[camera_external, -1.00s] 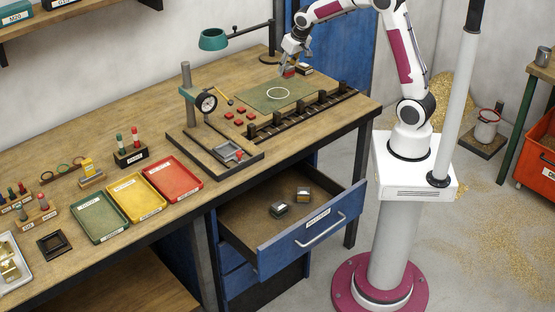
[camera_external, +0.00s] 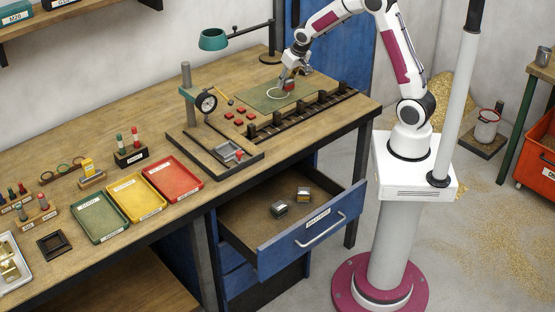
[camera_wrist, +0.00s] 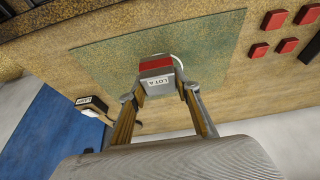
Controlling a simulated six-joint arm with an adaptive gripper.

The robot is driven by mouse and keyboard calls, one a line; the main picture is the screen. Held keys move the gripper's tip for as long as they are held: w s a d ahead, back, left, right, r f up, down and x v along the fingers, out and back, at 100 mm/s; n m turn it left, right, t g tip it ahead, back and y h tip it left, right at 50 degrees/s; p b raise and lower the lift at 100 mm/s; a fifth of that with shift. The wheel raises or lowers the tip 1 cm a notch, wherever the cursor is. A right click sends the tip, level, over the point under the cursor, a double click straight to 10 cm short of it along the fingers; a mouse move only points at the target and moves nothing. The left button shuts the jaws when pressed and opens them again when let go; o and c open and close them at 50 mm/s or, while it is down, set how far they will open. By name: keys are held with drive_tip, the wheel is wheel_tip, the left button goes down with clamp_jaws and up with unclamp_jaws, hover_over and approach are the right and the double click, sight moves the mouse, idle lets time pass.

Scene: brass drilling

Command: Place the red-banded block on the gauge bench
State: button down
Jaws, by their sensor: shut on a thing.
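My gripper (camera_external: 287,81) is shut on the red-banded block (camera_external: 289,86), above the green mat (camera_external: 262,98) near its right part. In the wrist view the block (camera_wrist: 157,76) sits between the fingertips, with a grey face marked "LOT A" and a red band. It covers part of the white ring on the mat. I cannot tell whether the block touches the mat. The gauge bench is not clearly labelled; a dial gauge (camera_external: 206,103) on a stand rises over a dark base plate (camera_external: 198,152) left of the mat.
Several red squares (camera_external: 239,117) lie between gauge and mat. A dark slotted rack (camera_external: 300,115) runs along the mat's front. Green, yellow and red trays (camera_external: 173,179) stand at left. An open drawer (camera_external: 270,215) below holds two blocks. A teal lamp (camera_external: 214,39) overhangs the back.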

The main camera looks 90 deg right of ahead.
sight(287, 89)
drive_tip(key=shift+f, duration=1.8)
drive_tip(key=shift+f, duration=0.15)
drive_tip(key=c, duration=1.5)
unclamp_jaws()
drive_tip(key=v, duration=1.2)
